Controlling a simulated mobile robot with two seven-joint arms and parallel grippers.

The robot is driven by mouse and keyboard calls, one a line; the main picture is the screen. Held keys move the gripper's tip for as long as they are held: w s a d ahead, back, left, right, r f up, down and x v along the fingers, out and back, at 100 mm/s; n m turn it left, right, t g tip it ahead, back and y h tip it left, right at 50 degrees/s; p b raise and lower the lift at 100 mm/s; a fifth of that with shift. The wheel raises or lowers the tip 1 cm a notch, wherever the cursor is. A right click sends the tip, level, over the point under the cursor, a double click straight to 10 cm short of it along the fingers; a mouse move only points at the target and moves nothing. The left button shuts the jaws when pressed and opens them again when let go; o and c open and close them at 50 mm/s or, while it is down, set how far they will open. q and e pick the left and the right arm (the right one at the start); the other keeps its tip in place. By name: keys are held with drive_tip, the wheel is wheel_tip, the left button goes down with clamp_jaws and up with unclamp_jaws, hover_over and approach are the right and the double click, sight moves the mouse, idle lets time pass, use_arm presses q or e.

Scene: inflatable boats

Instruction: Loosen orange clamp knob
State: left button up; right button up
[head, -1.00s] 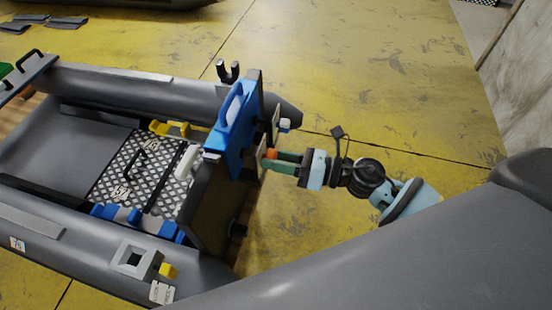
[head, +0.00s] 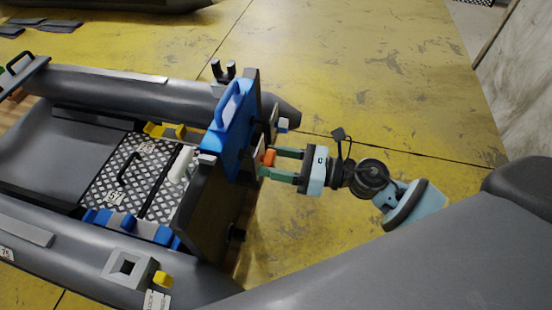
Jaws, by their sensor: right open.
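The orange clamp knob (head: 268,157) is on the outer face of the boat's dark transom (head: 217,215), beside the blue clamp bracket (head: 229,128). My right gripper (head: 268,163) comes in from the right with its two green fingers apart. The fingertips lie on either side of the knob, close to the transom. I cannot tell whether they touch the knob. My left gripper is not in view.
The grey inflatable boat (head: 130,90) holds a checkered floor plate (head: 127,182) and blue and yellow fittings. A grey surface fills the lower right. The yellow floor (head: 370,70) behind my right arm is clear. A pale wall (head: 520,90) stands at the right.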

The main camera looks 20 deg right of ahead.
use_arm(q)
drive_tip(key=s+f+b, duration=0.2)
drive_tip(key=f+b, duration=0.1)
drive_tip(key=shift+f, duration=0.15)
use_arm(e)
drive_tip(key=v, duration=0.8)
